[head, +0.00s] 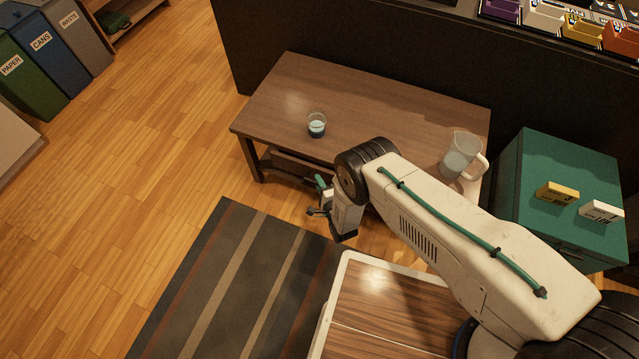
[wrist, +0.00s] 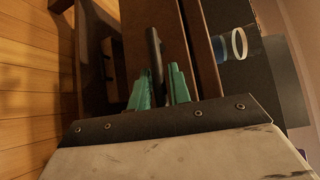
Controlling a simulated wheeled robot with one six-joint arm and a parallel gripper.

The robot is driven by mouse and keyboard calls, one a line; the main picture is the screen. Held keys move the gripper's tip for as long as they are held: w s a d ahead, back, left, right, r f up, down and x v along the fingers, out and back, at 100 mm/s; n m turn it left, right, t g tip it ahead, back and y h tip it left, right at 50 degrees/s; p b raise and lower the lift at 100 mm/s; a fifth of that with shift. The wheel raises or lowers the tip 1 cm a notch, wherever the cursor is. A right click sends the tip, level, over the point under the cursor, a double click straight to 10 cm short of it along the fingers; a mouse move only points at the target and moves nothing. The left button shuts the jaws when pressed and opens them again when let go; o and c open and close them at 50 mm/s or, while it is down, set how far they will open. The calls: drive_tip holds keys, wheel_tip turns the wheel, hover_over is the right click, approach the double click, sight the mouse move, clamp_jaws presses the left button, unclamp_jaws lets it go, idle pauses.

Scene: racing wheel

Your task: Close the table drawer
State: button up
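The brown wooden table (head: 290,100) stands against the dark wall in the head view. Its front below the top is mostly hidden behind my arm, so I cannot tell there how far the drawer is out. In the wrist view the drawer's brown front (wrist: 136,35) runs alongside the table's edge. A dark bar handle (wrist: 153,48) stands out from it. My gripper (head: 317,197) is at the table's front, below the level of the top. Its two green fingers (wrist: 160,84) are apart, with the handle showing between them. I cannot tell whether they touch it.
A glass with dark liquid (head: 317,125) and a clear pitcher (head: 461,155) stand on the table. A teal cabinet (head: 545,165) with two small boxes is at the right. A striped rug (head: 235,285) lies in front. The wooden floor at left is clear up to the bins (head: 45,55).

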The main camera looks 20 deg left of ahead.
sight(325, 177)
clamp_jaws()
drive_tip(key=shift+w+d+r, duration=0.1)
drive_tip(key=shift+w+d, duration=0.05)
drive_tip(key=shift+w, duration=1.95)
drive_tip(key=shift+o, duration=1)
unclamp_jaws()
drive_tip(key=shift+w, duration=0.1)
drive_tip(key=shift+d, duration=0.1)
drive_tip(key=v, duration=0.8)
